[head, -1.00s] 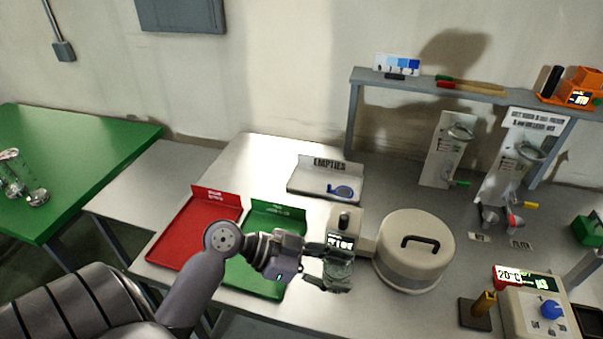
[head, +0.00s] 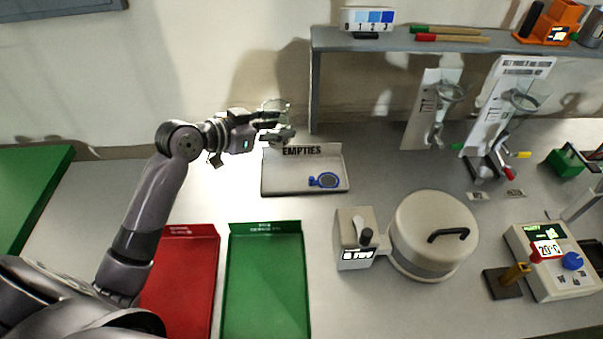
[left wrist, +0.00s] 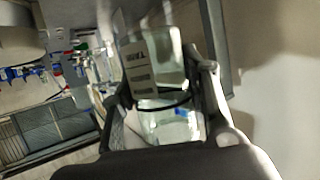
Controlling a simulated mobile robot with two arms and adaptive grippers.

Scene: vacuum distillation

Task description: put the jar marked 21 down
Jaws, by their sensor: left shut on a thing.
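My left gripper (head: 270,131) is shut on a clear glass jar (head: 277,112), held up above the back of the bench near the wall. The tray holds a blue ring-shaped item (head: 324,180). My right gripper is not in view.
A red tray (head: 190,265) and a green tray (head: 265,285) lie at the front left. A lidded beige pot (head: 432,236) and a small display unit (head: 354,240) stand right of them. A grey shelf (head: 480,42) stands behind. The EMPTIES tray's left part is clear.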

